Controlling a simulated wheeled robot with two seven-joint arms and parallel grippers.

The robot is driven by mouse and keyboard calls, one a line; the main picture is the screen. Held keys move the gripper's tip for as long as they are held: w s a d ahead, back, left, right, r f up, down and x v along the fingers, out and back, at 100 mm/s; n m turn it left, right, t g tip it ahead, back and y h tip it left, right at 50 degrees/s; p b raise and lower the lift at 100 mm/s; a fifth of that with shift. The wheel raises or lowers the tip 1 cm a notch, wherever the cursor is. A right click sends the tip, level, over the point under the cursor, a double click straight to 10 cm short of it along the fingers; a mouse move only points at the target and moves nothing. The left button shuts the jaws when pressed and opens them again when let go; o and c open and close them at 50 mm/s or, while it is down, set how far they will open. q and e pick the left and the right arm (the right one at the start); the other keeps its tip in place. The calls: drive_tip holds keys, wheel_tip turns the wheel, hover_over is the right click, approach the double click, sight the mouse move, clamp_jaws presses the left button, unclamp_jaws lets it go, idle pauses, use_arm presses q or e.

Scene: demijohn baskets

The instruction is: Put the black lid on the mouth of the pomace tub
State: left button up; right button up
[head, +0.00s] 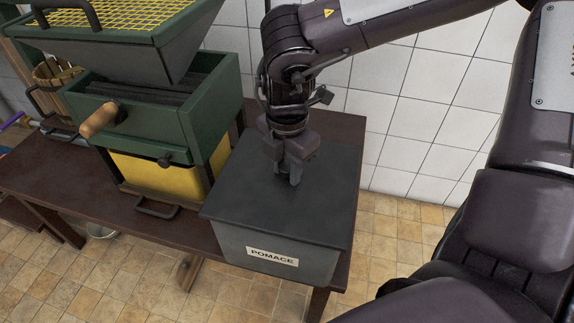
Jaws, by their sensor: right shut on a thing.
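The pomace tub (315,267) is grey with a white POMACE label and stands at the right end of the dark wooden table. The black lid (245,205) is flat and lies over the tub's mouth, covering it; its front edge lines up closely with the tub's rim. I cannot tell whether it is fully seated at the back. My right gripper (292,178) points down at the middle of the lid and is shut on a part there, probably its handle, which the fingers mostly hide. My left gripper is not in the view.
A green crusher (160,130) with a yellow grid hopper and wooden crank handle stands close left of the tub. A tiled wall (425,110) rises behind. A wooden basket (55,80) stands far left.

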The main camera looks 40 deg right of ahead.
sight(287, 166)
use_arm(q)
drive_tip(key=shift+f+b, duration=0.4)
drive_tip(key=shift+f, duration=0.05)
use_arm(e)
drive_tip(key=shift+f, duration=0.45)
drive_tip(key=o, duration=1.2)
drive_tip(key=shift+c, duration=0.2)
drive_tip(key=shift+r, duration=0.45)
wheel_tip(287, 166, up, 6)
drive_tip(key=shift+f+p, duration=0.1)
drive_tip(key=shift+p, duration=0.45)
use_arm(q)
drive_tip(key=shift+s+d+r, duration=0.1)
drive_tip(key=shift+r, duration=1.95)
use_arm(e)
drive_tip(key=shift+r, duration=0.6)
